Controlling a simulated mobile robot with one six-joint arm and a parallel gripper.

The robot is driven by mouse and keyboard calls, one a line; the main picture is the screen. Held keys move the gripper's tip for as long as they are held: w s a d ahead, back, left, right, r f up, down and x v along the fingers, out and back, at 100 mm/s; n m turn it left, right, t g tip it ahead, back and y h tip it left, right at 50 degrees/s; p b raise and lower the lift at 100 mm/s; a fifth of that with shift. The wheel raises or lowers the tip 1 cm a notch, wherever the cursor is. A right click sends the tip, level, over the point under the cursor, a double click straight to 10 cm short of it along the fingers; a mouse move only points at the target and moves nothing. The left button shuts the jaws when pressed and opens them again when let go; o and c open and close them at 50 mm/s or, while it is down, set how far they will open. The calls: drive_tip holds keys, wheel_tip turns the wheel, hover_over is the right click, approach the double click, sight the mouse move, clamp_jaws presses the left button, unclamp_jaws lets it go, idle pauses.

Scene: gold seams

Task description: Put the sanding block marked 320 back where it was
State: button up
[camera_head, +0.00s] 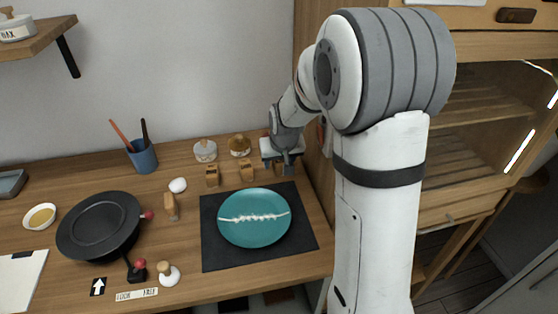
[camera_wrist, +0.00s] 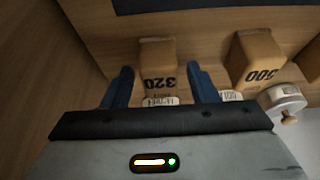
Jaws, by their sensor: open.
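The sanding block marked 320 (camera_wrist: 158,68) stands upright on the wooden worktop in the wrist view, its number upside down. My gripper (camera_wrist: 162,84) is open, with one blue finger on each side of the block's lower part in the picture. I cannot tell whether either finger touches it. A white label strip (camera_wrist: 160,101) shows just below the block. In the head view my gripper (camera_head: 287,163) is low at the back right of the worktop, beside the cabinet, and hides the 320 block.
Another numbered block (camera_wrist: 258,58) stands to the right in the wrist view, near a white lidded jar (camera_wrist: 284,103). In the head view two blocks (camera_head: 247,172) stand left of my gripper. A teal plate (camera_head: 240,229) lies on a dark mat (camera_head: 222,258) in front.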

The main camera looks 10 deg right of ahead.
drive_tip(key=shift+r, duration=0.1)
drive_tip(key=shift+r, duration=0.25)
drive_tip(key=v, duration=1.1)
drive_tip(key=shift+s+r+p, duration=0.2)
drive_tip(key=shift+r+p, duration=0.1)
drive_tip(key=shift+p, duration=0.05)
drive_tip(key=s+r+g+p, duration=0.1)
drive_tip(key=s+g+p, duration=0.1)
drive_tip(key=s, duration=2)
drive_tip(key=shift+p, duration=0.4)
